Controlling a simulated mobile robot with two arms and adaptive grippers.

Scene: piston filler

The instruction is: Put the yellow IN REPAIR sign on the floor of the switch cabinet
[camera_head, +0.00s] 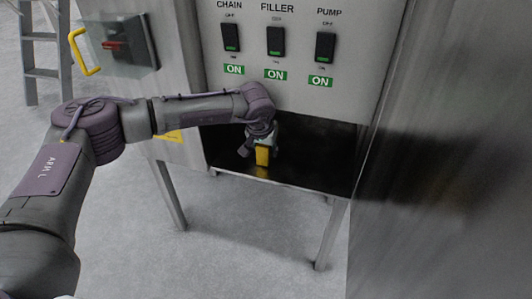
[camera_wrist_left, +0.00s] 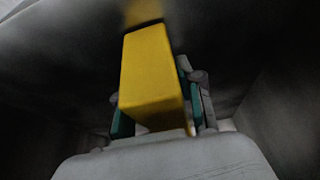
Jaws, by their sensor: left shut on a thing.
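The yellow sign (camera_head: 262,156) is a small yellow block inside the dark opening of the switch cabinet (camera_head: 290,100), below its switches. My left gripper (camera_head: 262,143) reaches in from the left and is shut on the sign. In the left wrist view the sign (camera_wrist_left: 152,72) stands out between the fingers (camera_wrist_left: 155,115). It is at or just above the dark cabinet floor (camera_head: 315,172); I cannot tell whether it touches. No lettering shows on it. My right gripper is not in view.
Switches labelled CHAIN, FILLER (camera_head: 275,41) and PUMP are on the panel above the opening, each over a green ON label. A box with a red switch and a yellow handle (camera_head: 84,52) is at upper left. A metal wall (camera_head: 445,150) closes off the right. A ladder (camera_head: 42,50) stands at far left.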

